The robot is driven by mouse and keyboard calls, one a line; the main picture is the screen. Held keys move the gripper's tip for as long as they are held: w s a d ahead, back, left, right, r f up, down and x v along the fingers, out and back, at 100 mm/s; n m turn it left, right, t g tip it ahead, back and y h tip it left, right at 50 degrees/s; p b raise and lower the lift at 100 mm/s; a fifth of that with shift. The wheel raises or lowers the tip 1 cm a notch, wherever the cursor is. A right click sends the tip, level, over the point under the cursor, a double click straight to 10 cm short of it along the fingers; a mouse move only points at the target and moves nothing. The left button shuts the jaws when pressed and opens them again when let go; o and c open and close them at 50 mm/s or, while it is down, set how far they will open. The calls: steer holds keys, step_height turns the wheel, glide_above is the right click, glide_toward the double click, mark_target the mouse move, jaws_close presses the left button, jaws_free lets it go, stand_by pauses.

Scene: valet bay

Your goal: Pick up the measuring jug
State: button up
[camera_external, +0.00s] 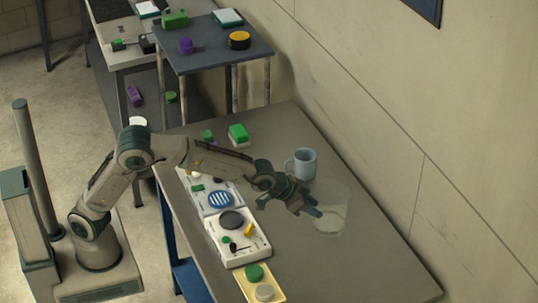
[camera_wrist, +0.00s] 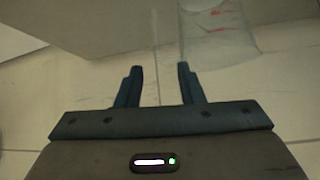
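The measuring jug (camera_external: 333,222) is a clear, see-through vessel standing on the grey table, right of my gripper (camera_external: 312,208). In the wrist view the jug (camera_wrist: 222,45) shows at the upper right with red markings; its top is cut off. My gripper (camera_wrist: 158,68) is open, with nothing between its two dark fingers. The right finger's tip lies in line with the jug's left edge; I cannot tell whether they touch. In the outside view a fingertip overlaps the jug's left side.
A light blue mug (camera_external: 303,164) stands just behind the jug. A white tray (camera_external: 255,256) with small parts and a yellow tray (camera_external: 272,271) lie along the table's left side. A green and white box (camera_external: 238,135) stands farther back. The wall runs along the right. The table's front right is clear.

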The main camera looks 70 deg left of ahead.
mark_target(332, 213)
steer(key=p+x, duration=0.3)
steer(key=x, duration=0.8)
steer(key=shift+w+d, duration=0.4)
steer(key=shift+d, duration=0.05)
jaws_close()
